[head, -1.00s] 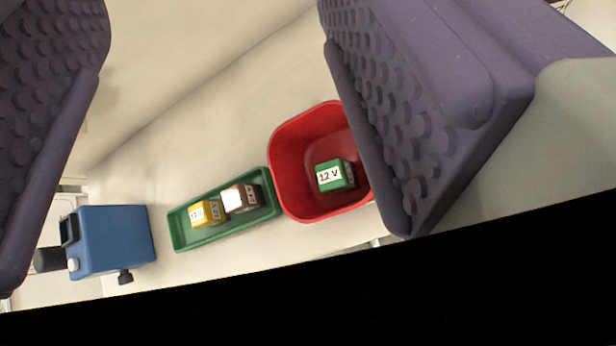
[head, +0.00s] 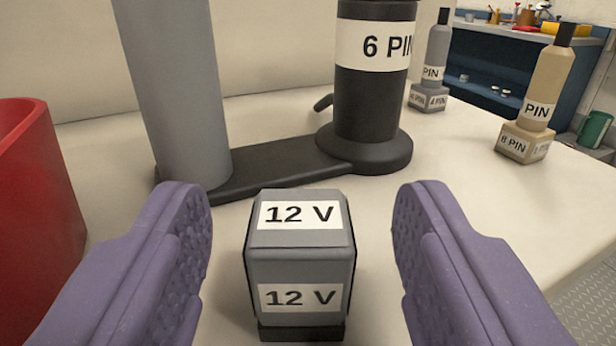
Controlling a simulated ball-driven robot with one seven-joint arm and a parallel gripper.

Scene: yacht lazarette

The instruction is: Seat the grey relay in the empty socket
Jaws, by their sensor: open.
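The grey relay (head: 299,258) is a small block with white "12 V" labels on its top and near faces. It stands upright on the pale worktop, its dark base at the bottom of the picture. My gripper (head: 303,225) is open, with one purple ridged finger on each side of the relay and a visible gap on both sides. Neither finger touches it. No empty socket can be made out for certain in this view.
Behind the relay stand a grey post (head: 170,90) and a black "6 PIN" cylinder (head: 375,80) on a dark base. A red bin (head: 38,190) is at left. A grey "PIN" piece (head: 435,65) and a tan one (head: 545,95) stand at right.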

